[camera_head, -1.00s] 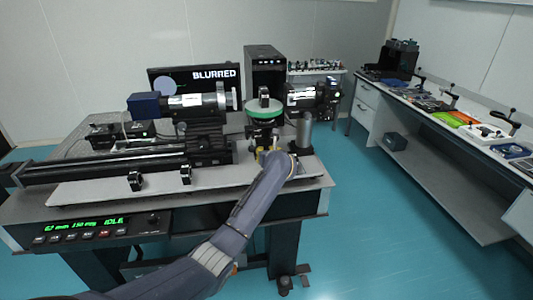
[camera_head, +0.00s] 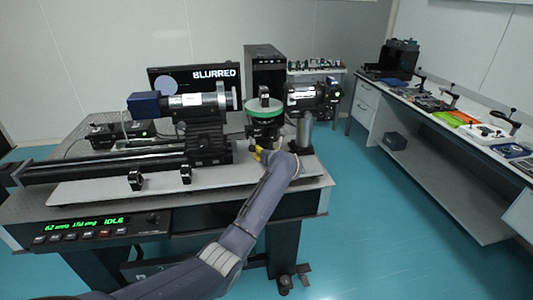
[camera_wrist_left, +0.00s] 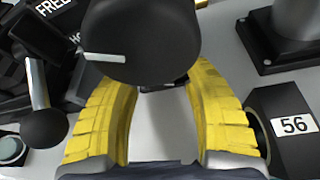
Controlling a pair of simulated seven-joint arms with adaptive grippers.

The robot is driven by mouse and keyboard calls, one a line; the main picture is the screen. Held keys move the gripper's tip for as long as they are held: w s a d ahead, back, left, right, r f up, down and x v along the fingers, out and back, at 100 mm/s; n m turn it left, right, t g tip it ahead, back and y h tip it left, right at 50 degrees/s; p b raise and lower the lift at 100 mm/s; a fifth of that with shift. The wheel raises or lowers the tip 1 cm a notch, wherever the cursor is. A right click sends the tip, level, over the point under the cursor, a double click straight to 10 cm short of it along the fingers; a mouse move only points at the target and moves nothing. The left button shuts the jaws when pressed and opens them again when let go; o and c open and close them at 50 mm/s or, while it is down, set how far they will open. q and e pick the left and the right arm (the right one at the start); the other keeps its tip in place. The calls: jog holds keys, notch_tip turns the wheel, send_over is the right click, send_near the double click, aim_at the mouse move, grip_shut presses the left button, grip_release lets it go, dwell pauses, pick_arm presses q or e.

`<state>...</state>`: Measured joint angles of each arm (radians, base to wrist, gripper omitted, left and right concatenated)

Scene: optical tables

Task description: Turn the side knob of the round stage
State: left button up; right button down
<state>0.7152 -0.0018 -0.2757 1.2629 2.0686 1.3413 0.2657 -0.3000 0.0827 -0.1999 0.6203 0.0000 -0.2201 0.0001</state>
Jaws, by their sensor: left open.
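The round stage (camera_head: 264,109), with a green ring around its top, stands at the right end of the optical table. My left gripper (camera_head: 262,154) is low at its near side, with its yellow fingers partly hidden by my wrist. In the left wrist view, my gripper (camera_wrist_left: 158,76) is open, and its two yellow fingers are spread apart. A rounded black knob (camera_wrist_left: 140,35) with a white line lies between and over the fingertips, overlapping the left one. I cannot tell whether the fingers touch it. My right gripper is not in view.
A black post base (camera_wrist_left: 285,45) is close right of the fingers, with a block marked 56 (camera_wrist_left: 294,125) below it. A ball-ended lever (camera_wrist_left: 44,127) is at left. In the head view, a lens barrel (camera_head: 305,94) on a post stands right of the stage.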

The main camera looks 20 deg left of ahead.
pick_arm(q)
jog(key=shift+s+r, duration=0.1)
jog(key=v, duration=1.1)
jog(key=shift+s+d, duration=0.25)
jog(key=shift+s, duration=0.05)
jog(key=shift+r, duration=0.1)
jog(key=shift+s+a+f, duration=0.1)
jog(key=shift+f, duration=0.2)
jog(key=shift+c, duration=1)
jog(key=shift+s+a+f, duration=0.4)
jog(key=shift+f, duration=0.05)
jog(key=shift+c, duration=0.3)
jog(key=s+r+n+t+h, duration=0.1)
jog(key=s+r+n+h, duration=0.2)
jog(key=s+n, duration=0.15)
jog(key=shift+m, duration=0.25)
jog(key=x, duration=1.6)
jog(key=shift+w+r, duration=0.3)
jog(key=shift+w, duration=0.1)
